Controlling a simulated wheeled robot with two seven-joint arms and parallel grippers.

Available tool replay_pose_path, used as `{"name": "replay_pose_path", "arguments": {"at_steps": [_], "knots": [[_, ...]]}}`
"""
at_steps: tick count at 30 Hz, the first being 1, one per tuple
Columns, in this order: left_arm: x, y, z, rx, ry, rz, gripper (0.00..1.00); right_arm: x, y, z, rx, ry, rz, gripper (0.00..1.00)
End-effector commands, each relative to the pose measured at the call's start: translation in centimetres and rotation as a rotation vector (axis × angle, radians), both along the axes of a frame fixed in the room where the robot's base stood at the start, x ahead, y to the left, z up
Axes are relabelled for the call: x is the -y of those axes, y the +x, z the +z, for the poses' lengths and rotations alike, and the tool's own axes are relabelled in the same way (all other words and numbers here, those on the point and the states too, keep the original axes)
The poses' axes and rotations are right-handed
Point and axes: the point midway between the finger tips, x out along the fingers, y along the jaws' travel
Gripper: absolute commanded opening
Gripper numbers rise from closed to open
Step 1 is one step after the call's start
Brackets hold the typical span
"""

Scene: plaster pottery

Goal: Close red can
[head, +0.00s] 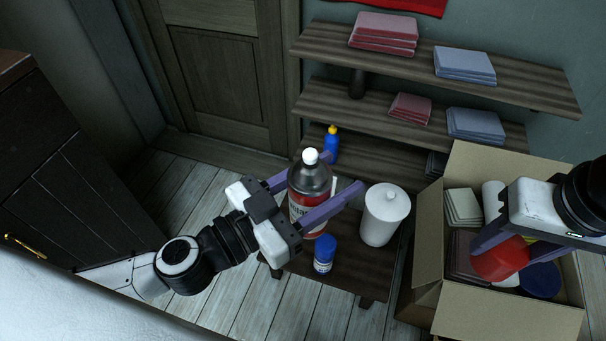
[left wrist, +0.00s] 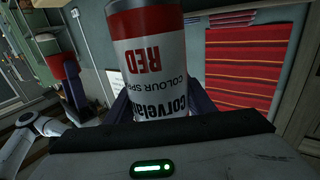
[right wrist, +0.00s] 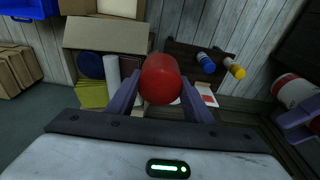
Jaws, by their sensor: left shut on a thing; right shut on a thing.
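The red can (head: 309,180) is a spray can with a grey shoulder, a white nozzle on top and a white and red label. My left gripper (head: 344,171) is shut around its body; the left wrist view shows the label with "RED" (left wrist: 150,62) upside down. The can's top has no cap on it. A red cap (head: 500,260) is held in my right gripper (head: 510,252), above the cardboard box. The cap also shows between the fingers in the right wrist view (right wrist: 160,80). Cap and can are well apart.
A white lidded canister (head: 386,216) and a small blue can (head: 324,255) stand beside the held can. A blue bottle with a yellow top (head: 332,144) is behind it. The open cardboard box (head: 428,245) holds several items. Shelves (head: 330,45) with folded stacks are behind.

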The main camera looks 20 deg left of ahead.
Motion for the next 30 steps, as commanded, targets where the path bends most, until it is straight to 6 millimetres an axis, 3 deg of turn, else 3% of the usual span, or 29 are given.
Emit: {"name": "replay_pose_path", "arguments": {"at_steps": [7,20,26,30], "knots": [[1.2,0.3,0.2,0.003,0.002,-0.056,0.09,0.0,0.0,0.0,0.000,0.000,0.000,0.22],[1.2,0.3,0.0,-0.001,0.002,-0.058,0.09,-0.4,0.3,0.2,0.001,0.001,0.009,0.22],[1.2,0.3,0.1,0.000,0.002,-0.058,0.09,-4.1,2.5,2.4,0.005,0.001,0.085,0.22],[1.2,0.3,0.1,0.001,0.001,-0.058,0.09,-8.5,4.2,5.2,0.006,-0.001,0.179,0.22]]}}
